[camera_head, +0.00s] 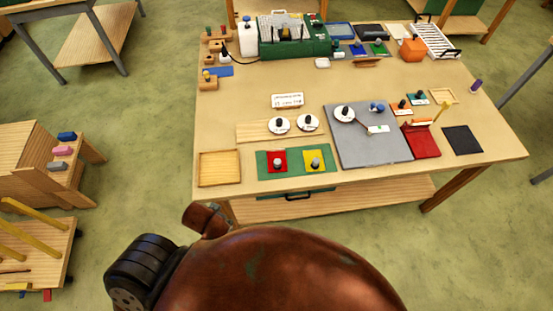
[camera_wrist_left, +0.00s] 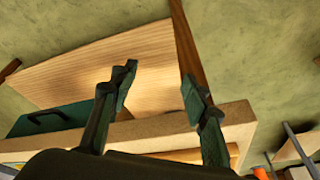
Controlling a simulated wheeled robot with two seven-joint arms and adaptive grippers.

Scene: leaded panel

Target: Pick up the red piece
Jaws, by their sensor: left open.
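The red piece (camera_head: 272,161) is a flat square with a pale round knob. It lies on the left half of a green mat (camera_head: 295,174) near the table's front edge, in the head view. A similar yellow piece (camera_head: 314,161) lies on the mat's right half. My left gripper (camera_wrist_left: 159,76) shows in the left wrist view, its two dark green fingers spread with nothing between them. It is beside the table's front edge, and the red piece does not show in that view. My right gripper is not in view.
The wooden table (camera_head: 225,115) also holds a shallow wooden tray (camera_head: 220,181) left of the mat, a grey board (camera_head: 375,150) and a red tray (camera_head: 421,143) to its right. A lower shelf (camera_wrist_left: 145,60) and a black drawer handle (camera_wrist_left: 45,119) are near my left gripper.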

